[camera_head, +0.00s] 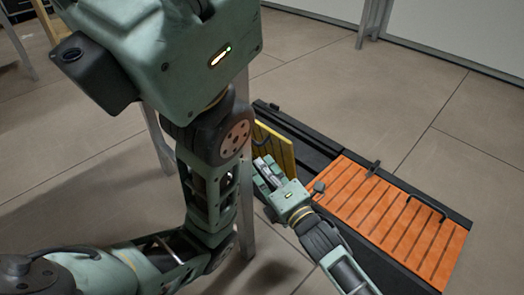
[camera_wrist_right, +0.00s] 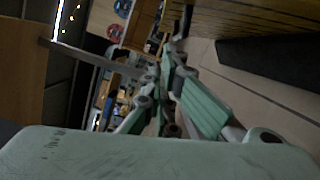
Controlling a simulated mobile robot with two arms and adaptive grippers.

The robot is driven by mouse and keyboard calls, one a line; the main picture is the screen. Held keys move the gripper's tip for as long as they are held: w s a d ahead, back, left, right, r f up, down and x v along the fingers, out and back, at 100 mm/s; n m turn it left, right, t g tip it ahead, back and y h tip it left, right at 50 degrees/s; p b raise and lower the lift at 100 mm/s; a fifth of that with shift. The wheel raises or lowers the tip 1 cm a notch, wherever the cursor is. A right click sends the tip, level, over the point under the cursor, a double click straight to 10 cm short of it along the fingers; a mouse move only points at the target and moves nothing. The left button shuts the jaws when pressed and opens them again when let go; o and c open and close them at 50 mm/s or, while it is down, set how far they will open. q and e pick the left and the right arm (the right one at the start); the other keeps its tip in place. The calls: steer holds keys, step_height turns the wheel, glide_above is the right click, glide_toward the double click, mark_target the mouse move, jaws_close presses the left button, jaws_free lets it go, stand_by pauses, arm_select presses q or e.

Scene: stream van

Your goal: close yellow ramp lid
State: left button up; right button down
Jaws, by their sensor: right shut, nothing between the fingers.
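The yellow ramp lid (camera_head: 283,150) stands raised and tilted up at the left part of a long black case (camera_head: 317,150) on the floor. In the right wrist view the yellow slatted lid (camera_wrist_right: 255,15) crosses the top right. My right gripper (camera_head: 261,166) is right beside the lid's near face, shut and empty; whether it touches the lid I cannot tell. Its closed fingers (camera_wrist_right: 172,68) show in the right wrist view. The lower part of the lid is hidden behind the gripper. My left gripper is not in view.
An orange slatted lid (camera_head: 390,215) with a black handle lies flat on the right part of the case. A grey metal leg (camera_head: 246,200) stands just left of the right gripper.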

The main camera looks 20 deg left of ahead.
steer(key=w+a+r+b, duration=0.1)
steer(key=w+a+b, duration=0.1)
steer(key=w+b, duration=0.4)
steer(key=shift+w+a+r, duration=0.15)
steer(key=shift+w+a, duration=0.1)
